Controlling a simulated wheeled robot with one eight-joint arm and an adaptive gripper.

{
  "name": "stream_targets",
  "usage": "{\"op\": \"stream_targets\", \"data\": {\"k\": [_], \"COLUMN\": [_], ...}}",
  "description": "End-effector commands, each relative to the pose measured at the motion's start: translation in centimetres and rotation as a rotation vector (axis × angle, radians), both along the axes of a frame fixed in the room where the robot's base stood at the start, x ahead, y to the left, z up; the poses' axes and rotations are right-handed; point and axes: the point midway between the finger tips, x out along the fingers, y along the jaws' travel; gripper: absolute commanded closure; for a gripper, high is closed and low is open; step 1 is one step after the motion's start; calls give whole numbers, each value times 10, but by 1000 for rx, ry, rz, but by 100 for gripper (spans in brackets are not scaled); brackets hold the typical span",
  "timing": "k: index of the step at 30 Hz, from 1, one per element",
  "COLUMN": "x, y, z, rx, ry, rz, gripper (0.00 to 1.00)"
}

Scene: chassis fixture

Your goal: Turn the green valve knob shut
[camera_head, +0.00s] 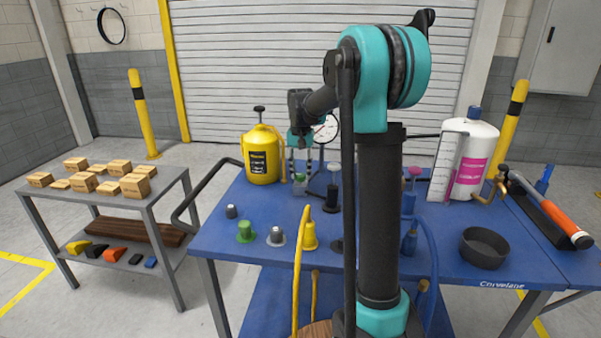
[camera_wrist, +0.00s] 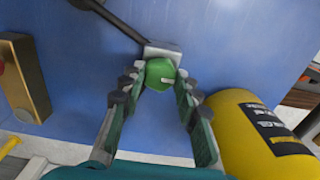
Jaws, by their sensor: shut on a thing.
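The green valve knob (camera_wrist: 160,75) sits on a small grey block (camera_wrist: 164,51) on the blue tabletop, with a pale mark on its face. In the wrist view my gripper (camera_wrist: 160,88) has one finger on each side of the knob and is shut on it. In the head view my gripper (camera_head: 302,162) points down over the table behind my arm's column, and the knob shows small and green (camera_head: 299,178) between the fingertips. The fingers partly hide the knob's sides.
A yellow canister (camera_head: 262,155) stands close left of my gripper. A gauge (camera_head: 326,129) is just behind it. A green-based cap (camera_head: 245,232), a grey cap (camera_head: 276,236) and a yellow fitting (camera_head: 309,236) stand at the front. A black bowl (camera_head: 484,248) is at right.

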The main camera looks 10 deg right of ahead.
Motion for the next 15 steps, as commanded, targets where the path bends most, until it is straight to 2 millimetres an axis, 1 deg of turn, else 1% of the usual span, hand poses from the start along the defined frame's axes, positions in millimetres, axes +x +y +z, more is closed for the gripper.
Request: {"op": "stream_targets", "data": {"k": [10, 11, 15], "x": [1, 1, 0], "y": [0, 0, 0], "z": [0, 0, 0], "rx": [0, 0, 0], "ry": [-1, -1, -1], "rz": [-3, -3, -2], "gripper": [97, 66, 49]}}
